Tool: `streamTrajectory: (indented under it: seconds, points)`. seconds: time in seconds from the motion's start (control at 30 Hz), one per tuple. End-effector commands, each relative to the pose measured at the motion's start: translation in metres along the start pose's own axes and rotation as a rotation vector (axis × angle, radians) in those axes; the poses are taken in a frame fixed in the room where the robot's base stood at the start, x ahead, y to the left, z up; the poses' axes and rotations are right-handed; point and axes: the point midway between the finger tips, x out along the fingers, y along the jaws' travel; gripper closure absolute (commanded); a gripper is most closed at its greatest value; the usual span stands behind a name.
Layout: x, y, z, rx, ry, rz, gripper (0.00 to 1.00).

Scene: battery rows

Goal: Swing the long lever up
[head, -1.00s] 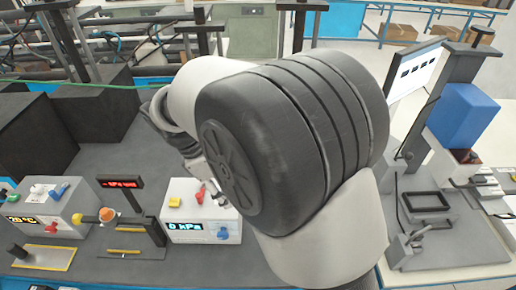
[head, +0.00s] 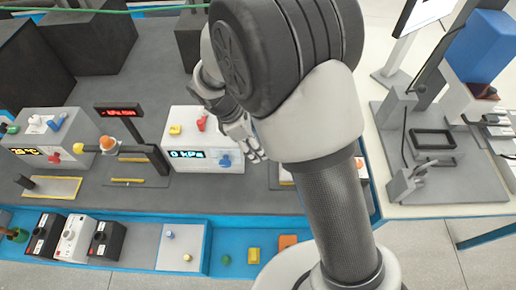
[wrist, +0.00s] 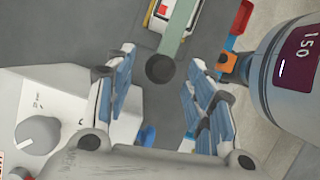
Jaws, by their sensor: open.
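A grey-green bar with a round black knob (wrist: 160,68), which looks like the long lever, shows in the wrist view. It runs from the top of the picture down to the space between my fingers. My gripper (wrist: 157,78) is open, with one blue-padded finger on each side of the knob; I see no contact. In the head view my gripper (head: 257,150) is just right of the white 0 kPa box (head: 202,140). The lever is hidden there behind my arm.
In the wrist view a white box with a grey dial (wrist: 38,135) is at left and a grey cylinder marked 150 (wrist: 285,80) at right, close to the fingers. In the head view a sensor stand (head: 135,140) is further left, and a blue tray (head: 225,240) runs along the front.

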Motion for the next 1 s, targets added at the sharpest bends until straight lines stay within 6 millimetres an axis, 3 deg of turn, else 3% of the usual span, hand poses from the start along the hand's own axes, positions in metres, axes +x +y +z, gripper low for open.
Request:
streamTrajectory:
  seconds: [0.17, 0.47, 1.0]
  points:
    - [0.0143, -0.0003, -0.0002, 0.0, 0.001, -0.001, 0.51]
    - [0.0159, -0.0002, 0.0001, 0.0, 0.001, 0.0, 0.51]
    - [0.0157, -0.0002, 0.0, 0.0, 0.001, 0.0, 0.86]
